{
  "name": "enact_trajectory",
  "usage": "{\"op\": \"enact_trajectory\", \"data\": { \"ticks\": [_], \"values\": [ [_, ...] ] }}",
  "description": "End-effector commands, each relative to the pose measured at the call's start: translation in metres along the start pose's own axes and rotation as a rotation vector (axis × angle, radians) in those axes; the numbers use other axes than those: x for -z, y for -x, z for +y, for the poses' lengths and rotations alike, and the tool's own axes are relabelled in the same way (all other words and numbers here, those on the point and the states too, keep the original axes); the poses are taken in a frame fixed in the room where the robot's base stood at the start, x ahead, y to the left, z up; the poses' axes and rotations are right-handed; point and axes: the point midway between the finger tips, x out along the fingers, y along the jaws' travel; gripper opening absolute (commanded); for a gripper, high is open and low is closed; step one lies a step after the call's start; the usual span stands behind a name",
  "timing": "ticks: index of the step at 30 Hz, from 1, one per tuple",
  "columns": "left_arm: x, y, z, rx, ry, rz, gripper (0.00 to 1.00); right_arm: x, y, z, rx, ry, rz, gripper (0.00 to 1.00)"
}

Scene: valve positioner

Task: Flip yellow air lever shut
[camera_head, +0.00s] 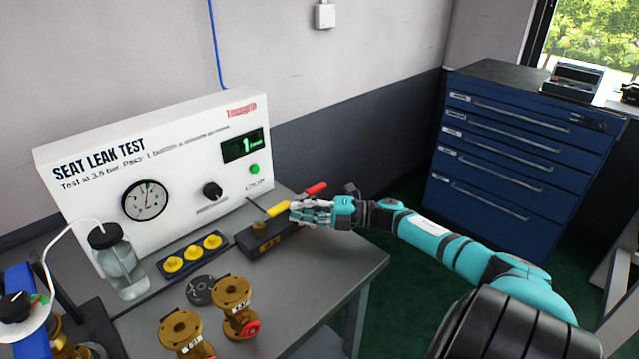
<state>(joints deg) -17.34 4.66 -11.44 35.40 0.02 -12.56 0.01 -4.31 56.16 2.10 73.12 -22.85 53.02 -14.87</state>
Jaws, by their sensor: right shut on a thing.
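The yellow air lever (278,209) sticks up at a slant over a dark block (258,240) on the grey bench, in front of the white seat leak test panel. My right gripper (294,212) comes in from the right and is shut on the lever's right end. The fingers hide that end and part of the block's top. A red lever (316,189) lies just behind my gripper, pointing up and right. My left gripper is out of view.
The test panel (95,185) stands behind with a gauge, knob and green display. Three yellow caps on a blue strip (165,272), brass valves (235,300) and a glass bottle (118,265) are left of the block. The bench's right front (335,270) is clear.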

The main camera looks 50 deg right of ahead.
Motion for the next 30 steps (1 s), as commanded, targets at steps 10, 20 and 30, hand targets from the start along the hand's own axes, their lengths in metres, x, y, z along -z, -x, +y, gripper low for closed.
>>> {"op": "enact_trajectory", "data": {
  "ticks": [10,20,30],
  "values": [
    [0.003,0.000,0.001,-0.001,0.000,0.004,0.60,0.001,0.071,-0.001,0.004,-0.001,0.002,0.00],
    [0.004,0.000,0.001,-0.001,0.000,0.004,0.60,0.003,0.111,-0.001,0.003,-0.001,0.008,0.00],
    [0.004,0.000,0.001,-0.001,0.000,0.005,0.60,0.003,0.112,-0.001,0.003,-0.001,0.008,0.00]
  ]
}}
